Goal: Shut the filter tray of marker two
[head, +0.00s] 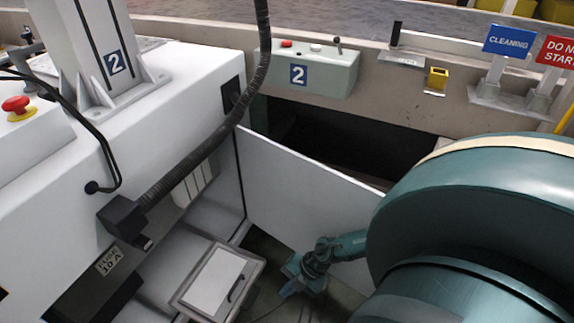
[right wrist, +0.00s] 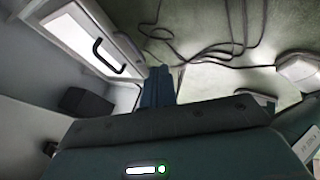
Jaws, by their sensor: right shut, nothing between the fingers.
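Marker two is the white cabinet (head: 180,85) with a "2" plate on its column. Its filter tray (head: 255,275) sticks out low at the cabinet's base in the head view, with a pale panel and a black handle. The tray (right wrist: 125,45) also shows at upper left in the right wrist view, handle towards the gripper side. My right gripper (head: 290,284) is low, just right of the tray. Its closed fingers (right wrist: 157,87) are empty and appear apart from the handle. The big teal arm link at right is mine. My left gripper is not in view.
A white door panel (head: 310,190) stands open behind my right gripper. A black hose (head: 205,145) hangs across the cabinet front. Cables (right wrist: 200,50) lie on the floor. A green control box (head: 325,75) marked "2" sits on the conveyor's side wall.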

